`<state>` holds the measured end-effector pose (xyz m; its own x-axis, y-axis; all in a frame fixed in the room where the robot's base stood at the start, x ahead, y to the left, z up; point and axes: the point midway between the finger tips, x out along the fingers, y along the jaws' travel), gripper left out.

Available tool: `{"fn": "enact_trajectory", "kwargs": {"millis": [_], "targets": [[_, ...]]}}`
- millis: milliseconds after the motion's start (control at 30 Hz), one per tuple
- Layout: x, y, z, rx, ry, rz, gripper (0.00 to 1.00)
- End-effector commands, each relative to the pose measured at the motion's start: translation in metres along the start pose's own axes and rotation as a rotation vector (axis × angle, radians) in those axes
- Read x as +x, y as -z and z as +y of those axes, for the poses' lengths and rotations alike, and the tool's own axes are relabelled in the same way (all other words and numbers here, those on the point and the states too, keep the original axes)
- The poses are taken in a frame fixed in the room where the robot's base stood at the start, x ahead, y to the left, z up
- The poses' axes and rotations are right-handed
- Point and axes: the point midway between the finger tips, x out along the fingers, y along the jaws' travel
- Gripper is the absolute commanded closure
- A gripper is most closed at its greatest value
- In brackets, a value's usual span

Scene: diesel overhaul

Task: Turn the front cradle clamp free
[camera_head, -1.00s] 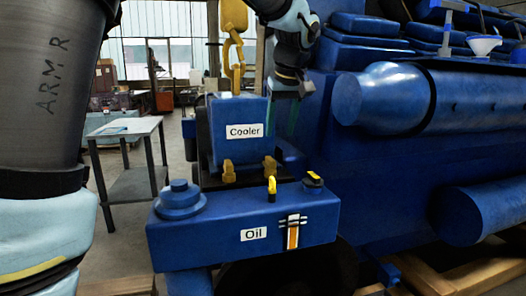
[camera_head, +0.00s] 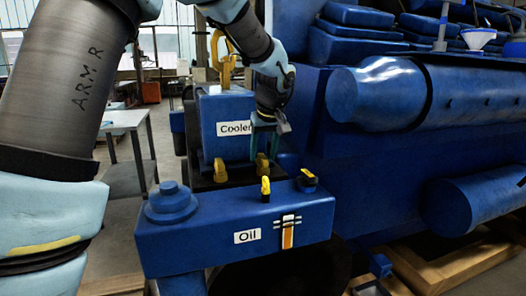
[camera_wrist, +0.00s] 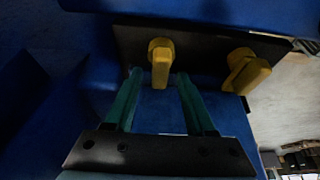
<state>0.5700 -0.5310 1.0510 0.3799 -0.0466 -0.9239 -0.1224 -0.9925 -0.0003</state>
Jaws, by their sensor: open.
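Two yellow cradle clamps sit on a dark plate at the foot of the blue cooler (camera_head: 222,110). One clamp (camera_head: 220,171) is on the left and one (camera_head: 262,162) on the right in the head view; no label tells which is the front one. My gripper (camera_head: 264,143) is open and points down just above the right clamp. In the wrist view my gripper (camera_wrist: 159,77) has its green fingertips either side of the nearer clamp (camera_wrist: 160,58). Contact cannot be told. The other clamp (camera_wrist: 245,72) lies outside the fingers, turned at a slant.
The big blue engine (camera_head: 380,160) closes off the right. A table (camera_head: 128,122) stands left.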

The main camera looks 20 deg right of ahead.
Motion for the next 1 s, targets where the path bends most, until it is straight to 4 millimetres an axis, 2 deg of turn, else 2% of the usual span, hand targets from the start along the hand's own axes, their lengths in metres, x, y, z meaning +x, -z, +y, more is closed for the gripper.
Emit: {"fn": "enact_trajectory", "kwargs": {"millis": [333, 800, 1000], "targets": [[0.0038, -0.0001, -0.0002, -0.001, 0.000, 0.000, 0.46], [0.0034, 0.0000, -0.0002, -0.001, 0.000, 0.000, 0.99], [0.0034, 0.0001, -0.0002, -0.001, 0.000, 0.000, 1.00]]}}
